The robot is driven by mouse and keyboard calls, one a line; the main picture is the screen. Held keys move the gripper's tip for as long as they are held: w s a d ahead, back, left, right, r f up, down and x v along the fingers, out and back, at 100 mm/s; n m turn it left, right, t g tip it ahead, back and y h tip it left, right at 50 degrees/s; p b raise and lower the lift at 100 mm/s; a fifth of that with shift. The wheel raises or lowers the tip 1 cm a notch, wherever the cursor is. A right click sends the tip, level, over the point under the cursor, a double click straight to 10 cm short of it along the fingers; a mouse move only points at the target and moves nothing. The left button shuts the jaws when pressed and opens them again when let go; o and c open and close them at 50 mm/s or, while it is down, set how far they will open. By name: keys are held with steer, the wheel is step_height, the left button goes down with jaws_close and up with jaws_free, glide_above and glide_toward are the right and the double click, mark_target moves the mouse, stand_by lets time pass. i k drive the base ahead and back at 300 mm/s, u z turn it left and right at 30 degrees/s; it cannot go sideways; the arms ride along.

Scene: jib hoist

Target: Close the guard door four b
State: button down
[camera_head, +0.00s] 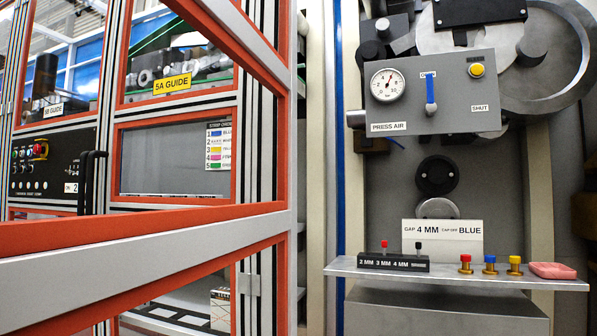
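A guard door with an orange and grey frame (150,257) fills the left foreground. It stands out toward me at an angle, its near end cut off by the left edge. Its right end meets an orange upright at a grey hinge (250,284). No 4B label is legible, so I cannot tell for sure that this is door four b. Two black bar handles (88,182) show through the frame at left; I cannot tell which panel they belong to. My gripper is not in view.
Right of the door is an open bay with a press air panel (432,92). A grey shelf (460,277) juts out below it, bearing a black gauge block (393,262), coloured caps (490,265) and a pink pad (552,270). A closed-looking 5A guide panel (172,85) stands behind.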

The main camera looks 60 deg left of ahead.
mark_target(60, 276)
steer(key=z, duration=0.1)
steer(key=k, duration=3)
steer(key=u, duration=1.45)
steer(key=i, duration=0.5)
steer(key=z, duration=0.05)
